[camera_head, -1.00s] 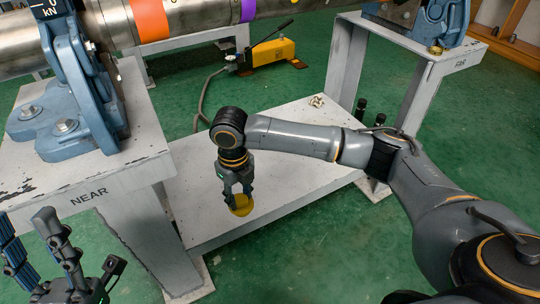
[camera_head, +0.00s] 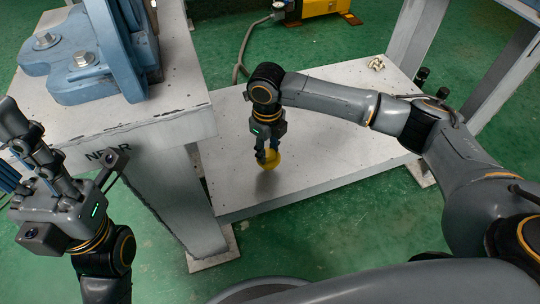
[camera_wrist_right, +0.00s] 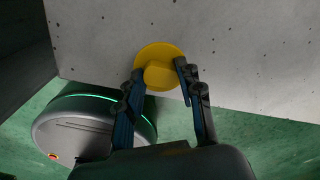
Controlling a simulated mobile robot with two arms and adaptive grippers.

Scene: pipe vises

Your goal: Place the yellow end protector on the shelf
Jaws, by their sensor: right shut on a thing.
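The yellow end protector (camera_head: 273,160) is a round flanged disc with a raised hub, tilted in the grip of my right gripper (camera_head: 266,157). In the right wrist view, the protector (camera_wrist_right: 158,56) sits between the two fingers of the right gripper (camera_wrist_right: 160,74), which close on its hub. The low light-grey shelf (camera_head: 330,165) lies beneath it. A dark shadow on the shelf in front suggests a small gap, but contact is hard to judge. My left gripper (camera_head: 28,128) is at the far left, empty, its fingers apart.
The NEAR stand (camera_head: 185,125) with a blue vise (camera_head: 85,60) rises left of the shelf. A small brass-coloured fitting (camera_head: 376,64) lies at the shelf's back. A yellow pump (camera_head: 318,7) stands on the floor behind. Most of the shelf top is clear.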

